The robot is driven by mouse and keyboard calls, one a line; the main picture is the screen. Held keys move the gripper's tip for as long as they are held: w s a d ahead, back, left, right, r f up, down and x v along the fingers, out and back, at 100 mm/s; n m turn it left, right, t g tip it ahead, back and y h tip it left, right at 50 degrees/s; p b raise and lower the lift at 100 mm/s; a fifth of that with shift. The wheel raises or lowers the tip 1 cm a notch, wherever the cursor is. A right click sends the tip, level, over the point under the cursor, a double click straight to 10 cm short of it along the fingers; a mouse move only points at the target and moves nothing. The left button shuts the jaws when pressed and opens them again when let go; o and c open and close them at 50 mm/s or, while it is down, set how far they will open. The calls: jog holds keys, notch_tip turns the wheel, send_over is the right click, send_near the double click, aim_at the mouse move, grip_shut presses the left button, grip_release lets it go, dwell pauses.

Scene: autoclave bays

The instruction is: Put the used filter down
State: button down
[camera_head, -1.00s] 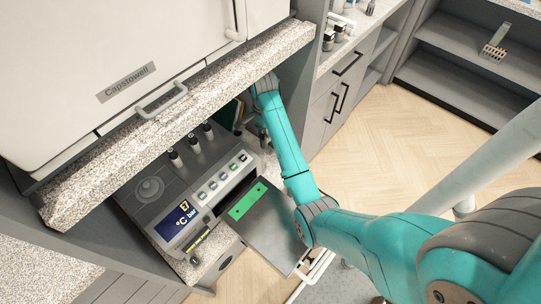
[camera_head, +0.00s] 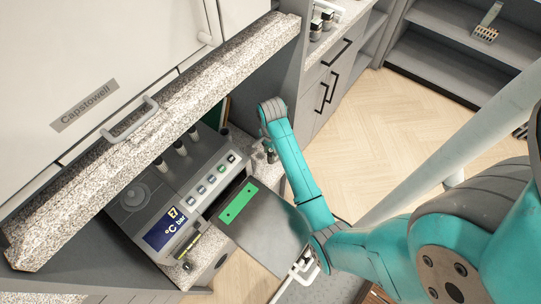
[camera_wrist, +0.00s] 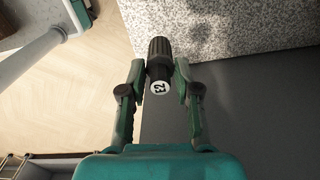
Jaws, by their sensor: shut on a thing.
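The used filter (camera_wrist: 160,58) shows in the wrist view as a dark ribbed cylinder with a round white label on its near end. In the head view, my arm reaches down beside the device, and the filter cannot be made out there.
A grey device (camera_head: 165,210) with a lit display stands below the speckled ledge (camera_head: 165,130); several small upright cylinders are at its back. A flat panel with a green strip (camera_head: 238,202) extends from it. A handled cabinet (camera_head: 325,90) and open shelves (camera_head: 455,55) stand beyond clear floor.

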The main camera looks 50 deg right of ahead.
jog(key=shift+f, duration=1.9)
jog(key=shift+f, duration=0.1)
jog(key=c, duration=0.8)
grip_release()
